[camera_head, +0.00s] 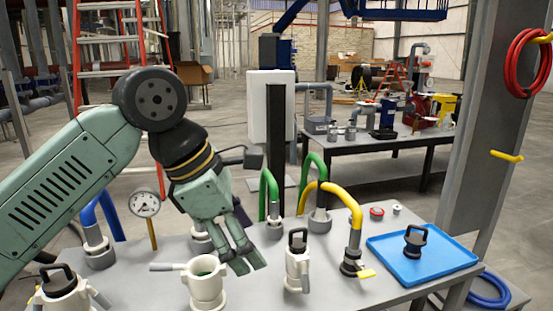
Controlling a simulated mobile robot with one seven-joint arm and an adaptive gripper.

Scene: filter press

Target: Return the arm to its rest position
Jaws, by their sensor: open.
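My arm (60,185) reaches in from the left, with its dark wrist joint high above the table. My gripper (246,262) points down over the middle of the grey table. Its two green fingers are apart, with nothing between them. It hangs just right of an open cream-coloured cup fitting (205,290) with a side handle. Whether the fingertips touch the tabletop, I cannot tell.
Right of my gripper stand a fitting with a black handle (298,262) and a yellow hose (345,195). Green hoses (268,190) rise behind. A blue tray (445,262) holds a black-handled plug (415,240). A gauge (145,204) stands left.

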